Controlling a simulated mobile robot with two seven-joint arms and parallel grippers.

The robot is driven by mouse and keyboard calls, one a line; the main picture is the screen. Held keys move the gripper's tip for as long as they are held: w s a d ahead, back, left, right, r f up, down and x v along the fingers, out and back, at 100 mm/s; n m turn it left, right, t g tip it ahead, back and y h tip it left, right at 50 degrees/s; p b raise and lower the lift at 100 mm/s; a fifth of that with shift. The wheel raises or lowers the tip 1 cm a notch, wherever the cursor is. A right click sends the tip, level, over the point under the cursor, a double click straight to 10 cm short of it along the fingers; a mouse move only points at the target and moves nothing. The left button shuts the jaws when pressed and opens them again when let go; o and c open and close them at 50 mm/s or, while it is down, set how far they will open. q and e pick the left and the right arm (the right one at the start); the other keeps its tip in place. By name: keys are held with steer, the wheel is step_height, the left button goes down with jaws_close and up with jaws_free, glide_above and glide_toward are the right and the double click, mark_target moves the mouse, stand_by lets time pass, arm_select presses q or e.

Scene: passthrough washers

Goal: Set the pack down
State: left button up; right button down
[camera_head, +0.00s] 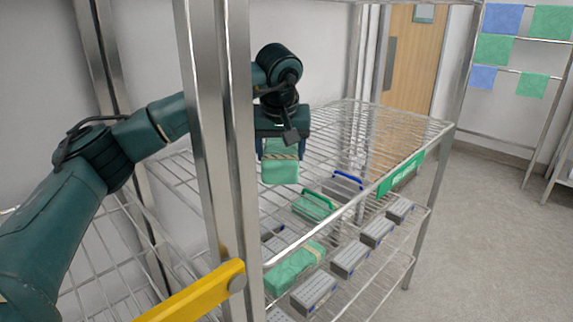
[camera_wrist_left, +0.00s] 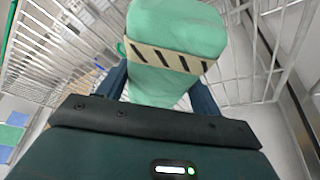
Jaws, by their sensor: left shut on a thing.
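The pack is a green wrapped bundle (camera_head: 280,168) with a pale striped band around it. It hangs below my left gripper (camera_head: 282,150), at the upper wire shelf (camera_head: 330,150) of the metal rack. In the left wrist view the pack (camera_wrist_left: 178,35) sits between the two fingers of my left gripper (camera_wrist_left: 165,85), which is shut on it. The band with dark slanted stripes crosses the pack there. I cannot tell whether its underside touches the shelf wires. My right gripper is in neither view.
A rack post (camera_head: 215,150) stands in front of my left arm. Lower down are grey boxes (camera_head: 350,258), another green pack (camera_head: 294,266), a green-handled basket (camera_head: 313,206) and a blue-handled one (camera_head: 343,185). A green label (camera_head: 400,173) hangs on the shelf edge. The upper shelf's right part looks clear.

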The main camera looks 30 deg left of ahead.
arm_select(q)
steer(key=shift+f, duration=2)
steer(key=o, duration=1.2)
steer(key=shift+f, duration=0.15)
steer(key=shift+c, duration=0.2)
steer(key=v, duration=1.2)
